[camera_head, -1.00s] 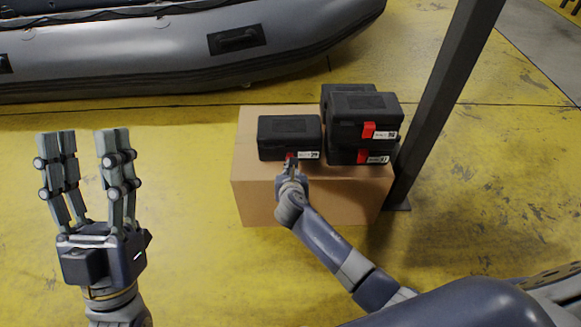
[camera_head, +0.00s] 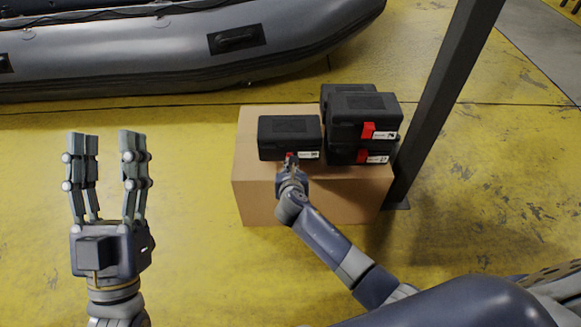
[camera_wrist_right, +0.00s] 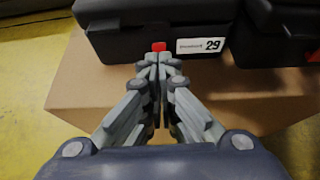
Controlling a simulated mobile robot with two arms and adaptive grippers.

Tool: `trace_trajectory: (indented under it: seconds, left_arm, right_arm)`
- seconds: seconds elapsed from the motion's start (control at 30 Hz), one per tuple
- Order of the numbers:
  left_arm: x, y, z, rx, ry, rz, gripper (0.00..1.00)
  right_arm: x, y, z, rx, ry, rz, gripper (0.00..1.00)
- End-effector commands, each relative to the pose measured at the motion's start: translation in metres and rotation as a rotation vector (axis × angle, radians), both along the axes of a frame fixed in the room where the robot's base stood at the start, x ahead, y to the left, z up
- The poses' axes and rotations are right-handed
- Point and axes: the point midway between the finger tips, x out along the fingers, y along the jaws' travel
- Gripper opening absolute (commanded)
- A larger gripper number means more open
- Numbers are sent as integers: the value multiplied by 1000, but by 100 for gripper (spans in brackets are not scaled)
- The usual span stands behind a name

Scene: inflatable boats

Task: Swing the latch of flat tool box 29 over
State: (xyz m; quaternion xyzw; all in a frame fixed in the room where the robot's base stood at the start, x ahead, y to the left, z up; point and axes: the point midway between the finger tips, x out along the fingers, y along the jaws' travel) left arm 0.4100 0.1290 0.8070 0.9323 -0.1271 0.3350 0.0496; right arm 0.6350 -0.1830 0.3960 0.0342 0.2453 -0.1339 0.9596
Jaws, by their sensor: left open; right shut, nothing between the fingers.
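Flat tool box 29 (camera_head: 289,130) is a black case lying on the left part of a cardboard box. In the right wrist view its front (camera_wrist_right: 120,42) carries a white label reading 29. Its red latch (camera_wrist_right: 158,46) shows just beyond my right fingertips, and its lower part is hidden by them. My right gripper (camera_head: 291,160) is shut and empty, with its tips at the latch; it also shows in the right wrist view (camera_wrist_right: 157,62). Whether the tips touch the latch I cannot tell. My left gripper (camera_head: 107,150) is open and empty, fingers up, left of the cardboard box.
The cardboard box (camera_head: 260,200) stands on the yellow floor. Several black tool boxes with red latches (camera_head: 362,105) are stacked to the right of box 29. A dark post (camera_head: 440,100) rises right of them. A grey inflatable boat (camera_head: 150,50) lies behind. Floor at left is clear.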

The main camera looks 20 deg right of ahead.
Motion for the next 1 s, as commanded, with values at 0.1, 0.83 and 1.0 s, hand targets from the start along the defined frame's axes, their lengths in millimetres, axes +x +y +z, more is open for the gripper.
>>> trace_trajectory:
  seconds: [0.1,0.83,1.0]
  left_arm:
    - [3,0,-4,6,25,1,47]
    - [10,-2,-10,23,73,3,47]
    - [14,-2,-14,33,106,5,47]
  right_arm:
    - [0,0,1,0,0,0,0]
    - [1,0,3,0,0,0,0]
    - [2,-1,4,-1,0,0,0]
